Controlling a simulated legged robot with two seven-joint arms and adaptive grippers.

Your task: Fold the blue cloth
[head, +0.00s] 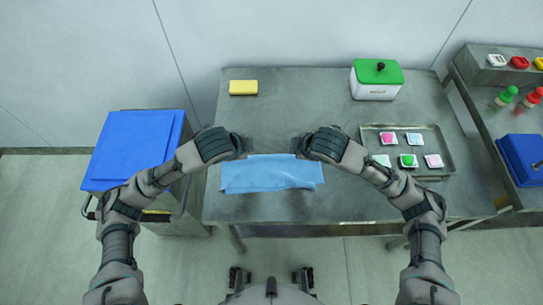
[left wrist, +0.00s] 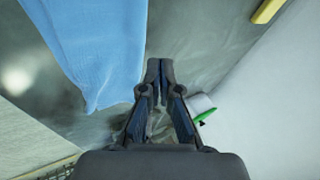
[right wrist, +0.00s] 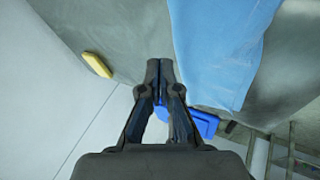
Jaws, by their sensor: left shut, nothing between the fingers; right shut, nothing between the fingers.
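The blue cloth (head: 270,175) lies on the metal table, spread as a wide, low rectangle with a slightly uneven front edge. It also shows in the left wrist view (left wrist: 95,45) and in the right wrist view (right wrist: 222,50). My left gripper (head: 243,146) is shut and empty near the cloth's back left corner. In the left wrist view its fingertips (left wrist: 159,66) are together, beside the cloth. My right gripper (head: 298,146) is shut and empty near the back right corner. In the right wrist view its fingertips (right wrist: 160,68) are together, beside the cloth.
A yellow sponge-like block (head: 243,87) lies at the table's back left. A white box with a green lid (head: 377,78) stands at the back right. A metal tray (head: 440,150) with several small coloured items is at the right. A blue-lidded bin (head: 130,145) stands left of the table.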

